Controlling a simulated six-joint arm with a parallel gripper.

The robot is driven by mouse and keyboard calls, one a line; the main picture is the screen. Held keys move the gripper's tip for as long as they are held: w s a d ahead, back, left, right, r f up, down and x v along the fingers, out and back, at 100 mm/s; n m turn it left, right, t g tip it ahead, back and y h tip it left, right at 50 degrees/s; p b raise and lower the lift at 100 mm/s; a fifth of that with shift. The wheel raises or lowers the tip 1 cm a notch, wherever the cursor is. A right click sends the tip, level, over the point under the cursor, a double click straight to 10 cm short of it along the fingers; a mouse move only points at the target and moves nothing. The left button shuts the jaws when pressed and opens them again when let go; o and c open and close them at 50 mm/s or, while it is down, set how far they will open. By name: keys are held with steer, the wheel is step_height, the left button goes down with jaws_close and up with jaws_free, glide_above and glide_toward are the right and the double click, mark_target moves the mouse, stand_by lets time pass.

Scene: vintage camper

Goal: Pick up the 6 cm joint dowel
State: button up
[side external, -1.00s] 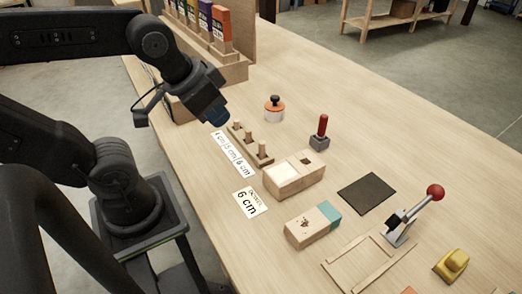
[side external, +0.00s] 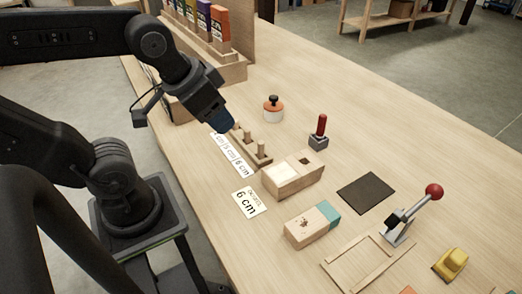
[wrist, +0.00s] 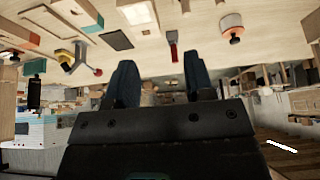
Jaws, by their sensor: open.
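Several light wooden dowels stand upright in a small dark wooden rack (side external: 256,154) beside a white strip label (side external: 233,156) reading 4 cm, 5 cm, 6 cm. By the label order, the 6 cm dowel (side external: 261,149) is at the near right end of the rack. My gripper (side external: 224,124) points down by the far left end of the rack, hiding part of it. In the wrist view my gripper's two blue fingers (wrist: 160,78) are apart with nothing between them. I cannot make out the dowels there.
A "6 cm" card (side external: 249,202) lies near a wooden block with a hole (side external: 293,180). A teal-ended block (side external: 312,226), a red-handled stamp (side external: 319,133), a dark mat (side external: 366,193) and a red-knobbed clamp (side external: 408,217) stand around. An orange-topped pot (side external: 273,109) is behind the rack.

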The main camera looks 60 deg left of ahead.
steer(key=w+a+n+g, duration=0.2)
steer(key=w+n+g, duration=0.1)
steer(key=w+n, duration=0.45)
steer(key=n+g+y, duration=0.1)
steer(key=n+g, duration=0.1)
steer(key=n, duration=0.6)
glide_toward(261, 142)
steer(key=f, duration=0.3)
steer(key=a+f, duration=0.1)
steer(key=f, duration=0.1)
steer(key=shift+w+f, duration=0.1)
steer(key=shift+w, duration=0.3)
steer(key=shift+s+f, duration=0.15)
steer(key=shift+f, duration=2.6)
jaws_close()
